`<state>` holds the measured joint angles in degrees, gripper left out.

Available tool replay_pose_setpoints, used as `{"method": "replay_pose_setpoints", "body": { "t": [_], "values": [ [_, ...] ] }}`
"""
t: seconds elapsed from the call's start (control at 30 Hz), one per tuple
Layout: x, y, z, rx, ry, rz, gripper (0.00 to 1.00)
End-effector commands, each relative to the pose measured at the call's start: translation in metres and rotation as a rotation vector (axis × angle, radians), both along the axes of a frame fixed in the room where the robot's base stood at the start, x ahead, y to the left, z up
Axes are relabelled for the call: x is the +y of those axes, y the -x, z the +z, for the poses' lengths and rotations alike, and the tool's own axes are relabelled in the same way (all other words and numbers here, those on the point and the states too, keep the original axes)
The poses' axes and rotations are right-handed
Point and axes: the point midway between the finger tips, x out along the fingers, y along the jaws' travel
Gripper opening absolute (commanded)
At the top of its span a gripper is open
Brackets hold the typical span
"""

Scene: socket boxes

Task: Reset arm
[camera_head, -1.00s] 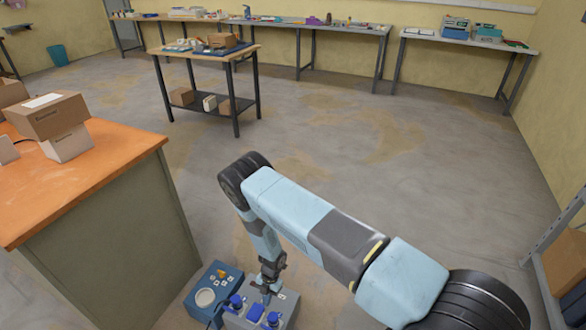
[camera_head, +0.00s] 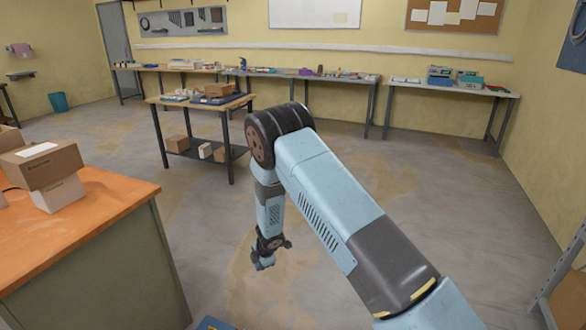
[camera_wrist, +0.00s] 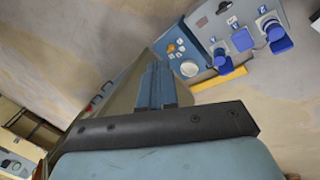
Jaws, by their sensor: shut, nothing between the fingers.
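My arm reaches forward over the floor, its last links hanging down. My gripper (camera_head: 263,264) is shut and empty, above the floor to the right of the orange-topped bench. In the wrist view its closed fingers (camera_wrist: 156,84) point away from the camera. The grey socket box (camera_wrist: 222,24) with blue sockets and covers shows at the top right there, apart from the fingers. A blue box (camera_wrist: 172,40) with a round white socket and small orange and white parts sits beside it. In the head view only a sliver of a blue box (camera_head: 210,323) shows at the bottom edge.
The orange-topped bench (camera_head: 110,192) stands at the left with stacked cardboard boxes (camera_head: 42,164). A two-level wooden table (camera_head: 200,105) stands ahead, and long benches (camera_head: 330,77) line the back wall. A shelf (camera_head: 562,285) is at the right edge. Floor between is open.

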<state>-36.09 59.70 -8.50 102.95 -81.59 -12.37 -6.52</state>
Motion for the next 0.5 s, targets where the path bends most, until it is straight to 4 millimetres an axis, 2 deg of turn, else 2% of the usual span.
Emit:
{"method": "replay_pose_setpoints", "body": {
  "t": [0.03,0.2,0.33,0.5],
  "values": [
    [-0.007,-0.012,0.025,-0.026,-0.01,-0.049,0.0],
    [-0.034,-0.041,0.097,-0.093,-0.033,-0.219,0.0],
    [-0.06,-0.056,0.151,-0.137,-0.051,-0.349,0.0],
    [-0.099,-0.065,0.219,-0.183,-0.075,-0.52,0.0]
  ]
}}
